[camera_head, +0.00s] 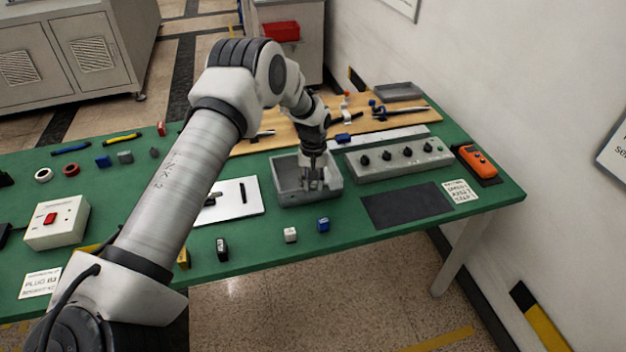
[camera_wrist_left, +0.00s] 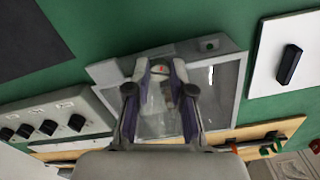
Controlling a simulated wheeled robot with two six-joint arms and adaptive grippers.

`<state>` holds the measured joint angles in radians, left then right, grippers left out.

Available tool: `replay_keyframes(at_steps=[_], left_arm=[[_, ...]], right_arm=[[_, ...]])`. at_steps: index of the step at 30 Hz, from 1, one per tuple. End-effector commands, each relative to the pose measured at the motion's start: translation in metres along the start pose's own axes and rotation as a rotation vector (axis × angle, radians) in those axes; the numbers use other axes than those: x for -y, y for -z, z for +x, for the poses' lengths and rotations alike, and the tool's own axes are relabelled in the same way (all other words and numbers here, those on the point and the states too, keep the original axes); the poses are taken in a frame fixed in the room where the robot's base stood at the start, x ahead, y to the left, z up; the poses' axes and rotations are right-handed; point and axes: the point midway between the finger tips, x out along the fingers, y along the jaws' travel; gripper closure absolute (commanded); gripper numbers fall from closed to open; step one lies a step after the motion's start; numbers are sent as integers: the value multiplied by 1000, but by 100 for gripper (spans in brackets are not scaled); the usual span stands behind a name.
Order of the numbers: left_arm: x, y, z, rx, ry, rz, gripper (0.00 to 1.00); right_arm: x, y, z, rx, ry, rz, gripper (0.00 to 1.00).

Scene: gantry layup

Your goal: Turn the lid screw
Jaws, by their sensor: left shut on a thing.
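A grey box (camera_head: 281,190) stands on the green table, with its top panel below my left gripper (camera_head: 314,183). In the left wrist view, the box (camera_wrist_left: 229,62) lies under the gripper, which points down at it. My left gripper (camera_wrist_left: 160,70) is shut on a small pale part with a red mark, which appears to be the lid screw (camera_wrist_left: 161,69). The fingers cover most of it, so its seating and turn angle cannot be told. My right gripper is out of view.
A grey panel with several black knobs (camera_head: 408,154) stands right of the box. A white board (camera_head: 250,205) lies left, small blocks (camera_head: 290,235) in front. A wooden board (camera_head: 262,130) lies behind. A dark mat (camera_head: 405,206) and an orange meter (camera_head: 478,161) are at right.

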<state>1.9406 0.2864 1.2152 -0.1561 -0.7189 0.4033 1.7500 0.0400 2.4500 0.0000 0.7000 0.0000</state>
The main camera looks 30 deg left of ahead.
Motion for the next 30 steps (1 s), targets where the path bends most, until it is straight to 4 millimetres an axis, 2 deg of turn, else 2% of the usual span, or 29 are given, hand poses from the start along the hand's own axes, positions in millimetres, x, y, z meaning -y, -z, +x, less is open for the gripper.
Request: replay_keyframes(at_steps=[30], left_arm=[[0,2,-2,-4,-4,-963,100]], right_arm=[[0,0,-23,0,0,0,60]])
